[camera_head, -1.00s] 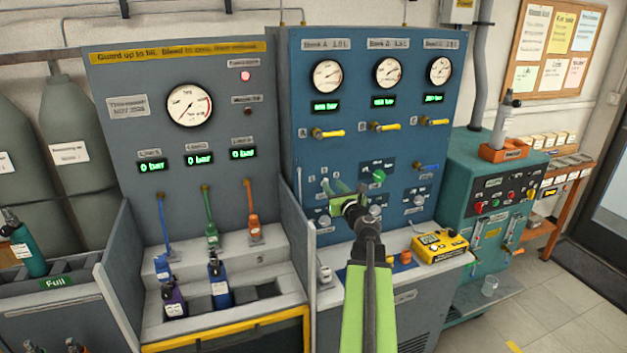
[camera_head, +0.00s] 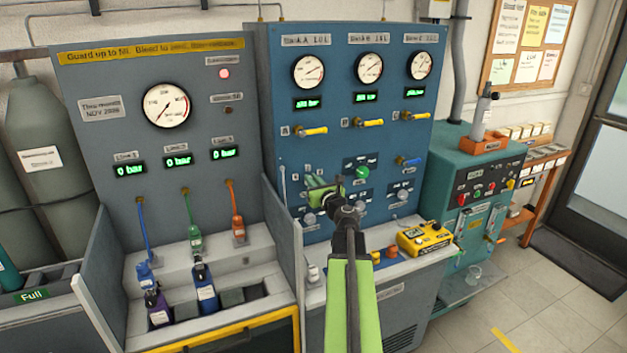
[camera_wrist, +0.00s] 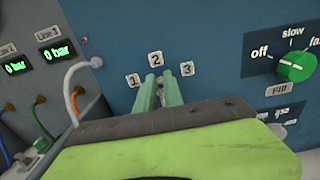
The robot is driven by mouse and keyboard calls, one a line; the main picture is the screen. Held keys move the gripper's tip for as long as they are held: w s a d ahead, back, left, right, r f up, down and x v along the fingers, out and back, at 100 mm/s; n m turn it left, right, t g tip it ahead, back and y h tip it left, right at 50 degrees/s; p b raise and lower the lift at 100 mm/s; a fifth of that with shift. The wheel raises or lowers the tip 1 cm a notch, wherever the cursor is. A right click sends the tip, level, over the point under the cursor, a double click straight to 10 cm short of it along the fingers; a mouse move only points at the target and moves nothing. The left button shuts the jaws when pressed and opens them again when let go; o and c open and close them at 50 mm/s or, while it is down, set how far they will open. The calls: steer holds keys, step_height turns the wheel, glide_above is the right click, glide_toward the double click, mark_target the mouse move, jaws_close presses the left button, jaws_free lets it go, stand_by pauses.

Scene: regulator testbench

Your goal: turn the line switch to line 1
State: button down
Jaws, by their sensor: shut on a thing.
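The line switch (camera_wrist: 162,86) is on the blue panel, below number plates 1 (camera_wrist: 133,80), 2 (camera_wrist: 155,59) and 3 (camera_wrist: 187,68). Only a small dark part of it shows between my green fingers in the wrist view. My gripper (camera_wrist: 160,94) is shut on it, its fingers pointing up toward plate 2. I cannot tell the switch's exact setting, as the fingers hide most of it. In the head view my gripper (camera_head: 318,192) is at the lower left of the blue panel (camera_head: 290,150) and covers the switch.
A green fill knob (camera_wrist: 297,66), its pointer toward off, is right of the switch; it also shows in the head view (camera_head: 362,172). A bent grey tube (camera_wrist: 80,72) is close on the left. A yellow device (camera_head: 425,238) stands on the ledge below.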

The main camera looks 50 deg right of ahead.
stand_by(0.3)
steer(key=shift+f, duration=0.1)
steer(key=shift+w+a+f+n+b, duration=0.1)
steer(key=shift+a+f+n+b, duration=0.15)
steer(key=shift+n, duration=1.7)
steer(key=shift+w+a+f+n+b, duration=0.1)
steer(key=shift+w+a+n+b, duration=0.2)
steer(key=shift+n, duration=1.6)
steer(key=shift+s+a+f+n+b, duration=0.1)
steer(key=shift+a+f+n, duration=0.2)
steer(key=shift+n, duration=1.65)
steer(key=c, duration=1.5)
jaws_free()
steer(key=shift+w+r, duration=0.1)
